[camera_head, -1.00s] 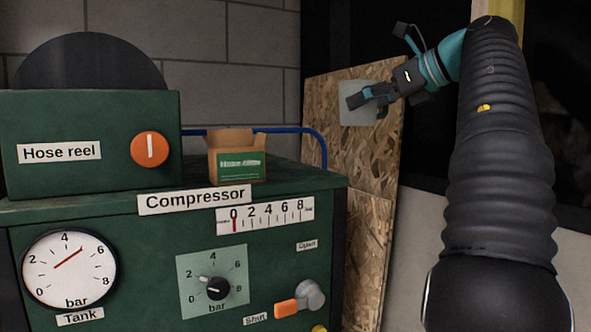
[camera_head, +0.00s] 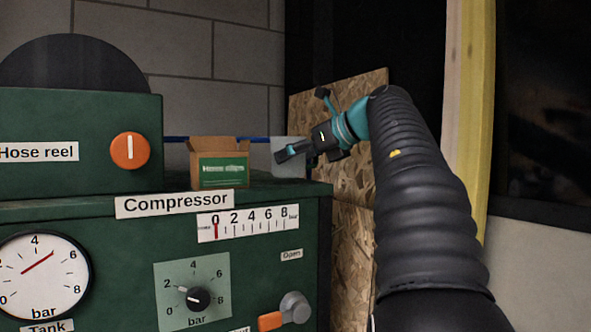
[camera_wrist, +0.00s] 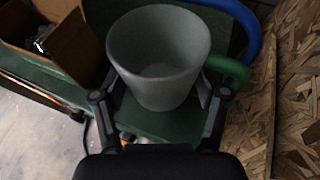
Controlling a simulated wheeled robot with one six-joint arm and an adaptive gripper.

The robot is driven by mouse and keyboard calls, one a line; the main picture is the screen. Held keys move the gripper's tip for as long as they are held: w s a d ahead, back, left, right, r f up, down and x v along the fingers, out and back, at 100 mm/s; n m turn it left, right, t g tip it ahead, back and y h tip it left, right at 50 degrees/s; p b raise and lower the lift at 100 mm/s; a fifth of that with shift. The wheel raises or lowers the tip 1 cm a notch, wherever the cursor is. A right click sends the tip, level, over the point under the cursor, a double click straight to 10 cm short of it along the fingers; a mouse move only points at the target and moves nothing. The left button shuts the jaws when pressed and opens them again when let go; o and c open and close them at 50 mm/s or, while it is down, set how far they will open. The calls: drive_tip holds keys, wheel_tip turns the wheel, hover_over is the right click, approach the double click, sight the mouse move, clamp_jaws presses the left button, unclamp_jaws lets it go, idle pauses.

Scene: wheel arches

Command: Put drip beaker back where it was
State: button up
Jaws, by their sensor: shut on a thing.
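The drip beaker (camera_head: 288,171) is a pale grey, translucent, open-topped cup. In the head view it is at the right end of the compressor top (camera_head: 262,182), to the right of the cardboard box. My gripper (camera_head: 287,154) is shut on it from the right and partly covers it. In the wrist view the beaker (camera_wrist: 160,50) is between my two fingers, and it looks empty. Green surface shows below it. I cannot tell whether its base touches the compressor top.
An open cardboard box (camera_head: 219,162) labelled "Hose clips" stands just left of the beaker. A chipboard panel (camera_head: 355,180) stands to the right. The hose reel housing (camera_head: 70,180) is at the left.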

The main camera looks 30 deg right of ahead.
drive_tip(key=shift+f, duration=0.8)
drive_tip(key=o, duration=1.3)
drive_tip(key=shift+c, duration=0.2)
drive_tip(key=shift+s+r, duration=0.1)
drive_tip(key=p+v, duration=0.1)
drive_tip(key=v, duration=1.1)
